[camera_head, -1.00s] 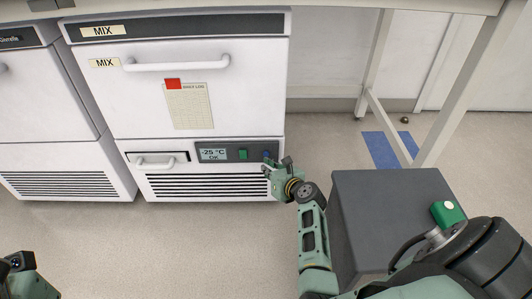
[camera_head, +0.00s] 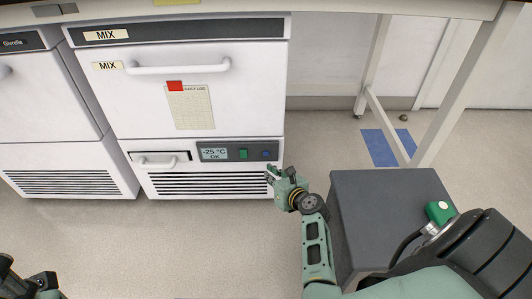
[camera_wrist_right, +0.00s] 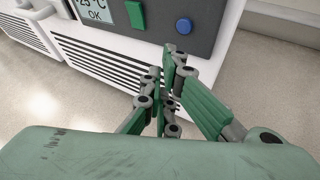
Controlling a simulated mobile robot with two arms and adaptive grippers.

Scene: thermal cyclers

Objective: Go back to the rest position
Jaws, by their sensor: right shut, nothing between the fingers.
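My right gripper (camera_head: 272,174) is in front of the lower right corner of the white MIX freezer (camera_head: 230,100), just below its control panel (camera_head: 235,154). It is shut and empty, apart from the panel. In the right wrist view the closed fingers (camera_wrist_right: 170,75) show below the panel's blue button (camera_wrist_right: 184,26) and green button (camera_wrist_right: 136,14). The display reads -25 °C OK.
A second white freezer (camera_head: 50,120) stands at the left. A dark grey box (camera_head: 385,205) is beside my right arm. A bench leg (camera_head: 455,85) and blue floor tape (camera_head: 380,148) are at the right. The floor (camera_head: 170,245) in front of the freezers is clear.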

